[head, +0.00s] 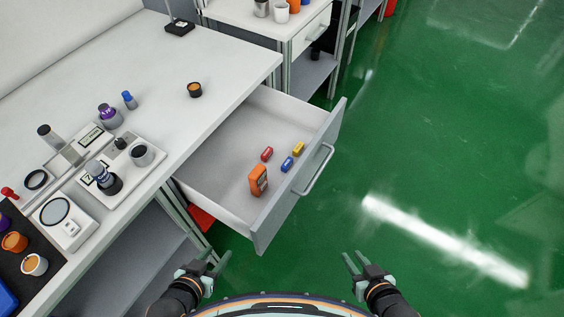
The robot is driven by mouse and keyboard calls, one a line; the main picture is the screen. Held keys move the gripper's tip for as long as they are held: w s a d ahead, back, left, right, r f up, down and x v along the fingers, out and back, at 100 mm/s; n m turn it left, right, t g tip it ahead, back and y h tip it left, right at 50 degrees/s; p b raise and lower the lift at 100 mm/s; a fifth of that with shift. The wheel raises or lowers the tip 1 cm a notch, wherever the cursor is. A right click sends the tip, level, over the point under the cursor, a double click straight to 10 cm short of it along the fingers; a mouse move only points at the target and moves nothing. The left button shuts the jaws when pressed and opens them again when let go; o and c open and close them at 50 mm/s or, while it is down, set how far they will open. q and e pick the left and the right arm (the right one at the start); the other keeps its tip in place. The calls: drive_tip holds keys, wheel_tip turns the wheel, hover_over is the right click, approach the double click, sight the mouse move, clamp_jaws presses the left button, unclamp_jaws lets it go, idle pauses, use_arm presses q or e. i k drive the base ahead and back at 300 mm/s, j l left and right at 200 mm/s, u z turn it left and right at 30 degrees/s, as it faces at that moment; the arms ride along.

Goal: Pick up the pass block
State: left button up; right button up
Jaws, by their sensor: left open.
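Several small items lie in the open drawer (225,150): a red block (267,154), a blue block (287,164), a yellow block (298,149) and a larger orange item (258,181) with a dark marking. No label is readable, so I cannot tell which is the pass block. My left gripper (218,256) is open and empty, below and left of the drawer's near corner. My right gripper (352,256) is open and empty over the green floor, right of the drawer's near corner. Both are well apart from the blocks.
The drawer front has a metal handle (318,169). The white bench (170,50) holds a small dark cup (195,90), bottles and instruments. A second bench (300,30) stands behind. The green floor (450,120) on the right is clear.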

sight(286, 167)
drive_tip(key=l+u, duration=0.35)
drive_tip(key=k+l+u, duration=0.1)
drive_tip(key=u, duration=0.3)
